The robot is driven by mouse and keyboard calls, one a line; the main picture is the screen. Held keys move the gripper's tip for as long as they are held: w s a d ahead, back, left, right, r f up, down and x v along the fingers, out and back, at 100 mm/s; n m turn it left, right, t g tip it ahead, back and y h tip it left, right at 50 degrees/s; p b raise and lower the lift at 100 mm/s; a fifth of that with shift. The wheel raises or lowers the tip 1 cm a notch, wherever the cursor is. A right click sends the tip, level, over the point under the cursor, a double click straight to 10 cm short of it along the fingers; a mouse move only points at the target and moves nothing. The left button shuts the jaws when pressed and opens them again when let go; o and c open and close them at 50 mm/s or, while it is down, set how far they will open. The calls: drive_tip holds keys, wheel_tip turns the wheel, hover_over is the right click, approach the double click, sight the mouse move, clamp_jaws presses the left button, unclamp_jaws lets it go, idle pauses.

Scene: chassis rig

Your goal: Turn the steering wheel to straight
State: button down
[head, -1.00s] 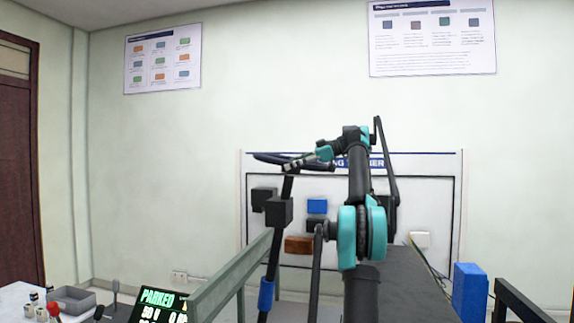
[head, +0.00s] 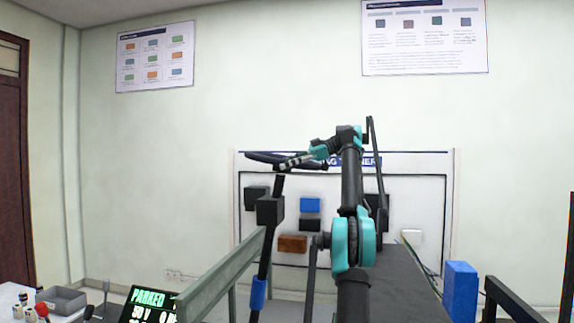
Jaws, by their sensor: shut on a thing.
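The steering wheel (head: 262,156) shows as a thin dark rim, seen nearly edge-on, at the top of a dark slanted column. Its dark rim runs from the left to behind my gripper. My gripper (head: 284,165) reaches left from the teal and black arm and is shut on the rim near its middle. The fingers are small in the picture, and the exact contact is partly hidden. The wheel's turn angle cannot be read from this view.
A white trainer board (head: 408,220) with blue, brown and black blocks stands behind the wheel. A green-grey rail (head: 222,278) runs on the left. A lit display reading PARKED (head: 150,303) and a grey tray (head: 64,299) are at lower left. A blue box (head: 460,288) stands at right.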

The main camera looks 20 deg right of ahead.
drive_tip(key=c, duration=1.3)
unclamp_jaws()
drive_tip(key=shift+a, duration=0.15)
